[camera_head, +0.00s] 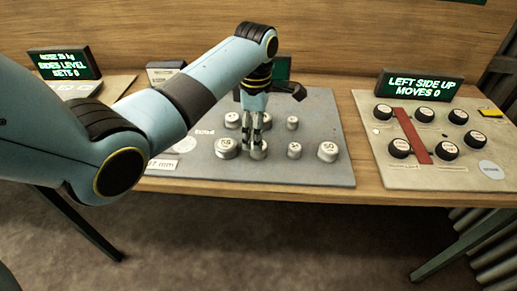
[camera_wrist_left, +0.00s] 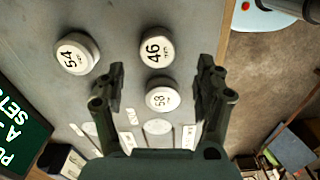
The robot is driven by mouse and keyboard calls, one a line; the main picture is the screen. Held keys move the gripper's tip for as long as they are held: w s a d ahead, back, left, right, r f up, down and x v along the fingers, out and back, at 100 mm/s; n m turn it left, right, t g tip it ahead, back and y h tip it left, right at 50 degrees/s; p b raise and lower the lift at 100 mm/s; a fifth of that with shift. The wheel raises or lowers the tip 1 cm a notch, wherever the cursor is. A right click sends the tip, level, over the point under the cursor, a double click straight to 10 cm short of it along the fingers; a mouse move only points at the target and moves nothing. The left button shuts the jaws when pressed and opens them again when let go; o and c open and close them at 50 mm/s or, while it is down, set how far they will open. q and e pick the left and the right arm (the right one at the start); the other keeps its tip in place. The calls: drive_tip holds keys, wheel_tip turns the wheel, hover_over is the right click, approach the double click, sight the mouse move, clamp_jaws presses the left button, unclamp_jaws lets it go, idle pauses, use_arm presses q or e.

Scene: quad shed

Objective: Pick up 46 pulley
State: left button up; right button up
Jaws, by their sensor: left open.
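The 46 pulley (camera_wrist_left: 156,50) is a pale round puck marked 46 on the grey board, seen from above in the left wrist view. It lies just ahead of my left gripper (camera_wrist_left: 160,82), whose two dark fingers are apart and empty. The 58 pulley (camera_wrist_left: 162,96) shows between the fingers in that view, nearer the palm. The 54 pulley (camera_wrist_left: 77,53) lies to the left of the 46 pulley. In the head view my left gripper (camera_head: 256,150) points down over the front row of pulleys and partly hides one. The height gap is hard to judge. My right gripper is not in view.
More pulleys, including one marked 50 (camera_head: 327,151), stand on the grey board (camera_head: 335,177), close to the gripper. A panel with black knobs and a red bar (camera_head: 413,135) is at the right. A dark sign (camera_head: 418,86) stands behind it. The bench front edge is near.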

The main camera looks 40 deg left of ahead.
use_arm(q)
drive_tip(key=f, duration=0.5)
drive_tip(key=shift+w+d+f, duration=0.1)
drive_tip(key=shift+w+f, duration=0.1)
drive_tip(key=shift+f, duration=0.15)
drive_tip(key=c, duration=1.3)
drive_tip(key=shift+r, duration=0.1)
